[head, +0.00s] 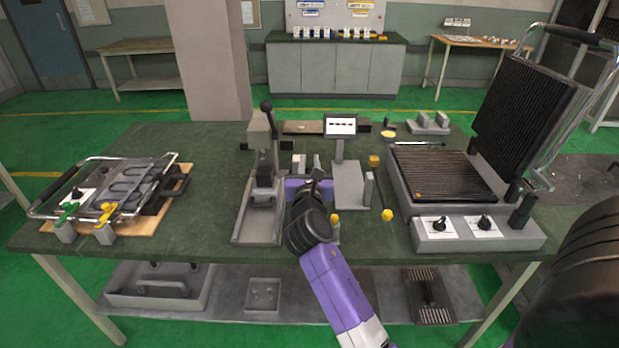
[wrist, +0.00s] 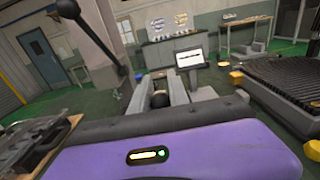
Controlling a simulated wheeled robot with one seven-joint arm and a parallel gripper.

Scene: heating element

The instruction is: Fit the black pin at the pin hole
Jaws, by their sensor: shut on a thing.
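My gripper (head: 303,186) is beside the upright part of the lever press (head: 268,165), near the middle of the table. In the wrist view its two grey fingers (wrist: 160,88) point away from the purple wrist body. A small dark rounded thing (wrist: 159,100) shows between them; it looks like the black pin, held by the fingers, but most of it is hidden. In the head view the wrist covers it. I cannot pick out the pin hole in either view.
The press lever's black knob (wrist: 67,9) rises close on the left. A small screen on a stand (head: 341,127) is to the right, then an open ribbed grill (head: 443,175). A wire-handled assembly (head: 120,190) lies at the left. The green table (head: 205,165) is clear between that and the press.

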